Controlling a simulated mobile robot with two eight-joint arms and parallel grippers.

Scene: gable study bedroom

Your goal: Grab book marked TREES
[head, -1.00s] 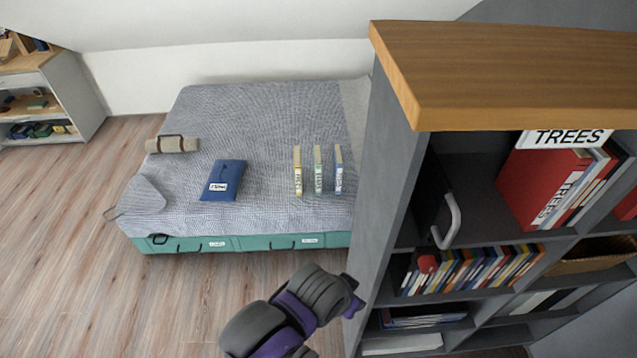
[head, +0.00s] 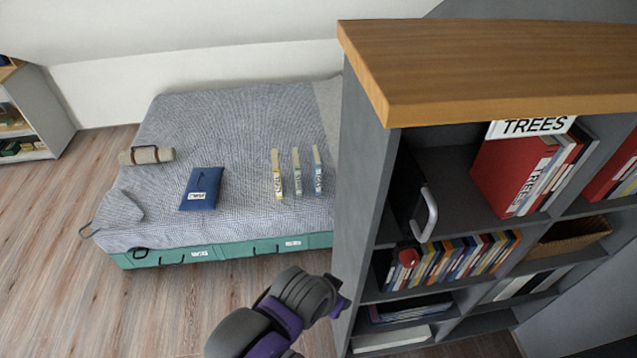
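A red book with TREES on its white spine label (head: 500,172) stands in the upper compartment of the grey bookcase, at the left end of a short row. A white TREES sign (head: 533,127) is fixed just above it, under the wooden top. My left arm, dark grey and purple, comes in from the bottom. Its end (head: 340,304) is low beside the bookcase's left side, well away from the book. I cannot make out the fingers or whether they hold anything. My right gripper does not show.
The bookcase (head: 360,200) has a thick wooden top (head: 500,65). A dark object with a light handle (head: 430,215) stands left of the red book. Several coloured books (head: 460,258) fill the shelf below. A bed (head: 240,120) bears three upright books and a blue folder (head: 201,188). Wooden floor is clear at left.

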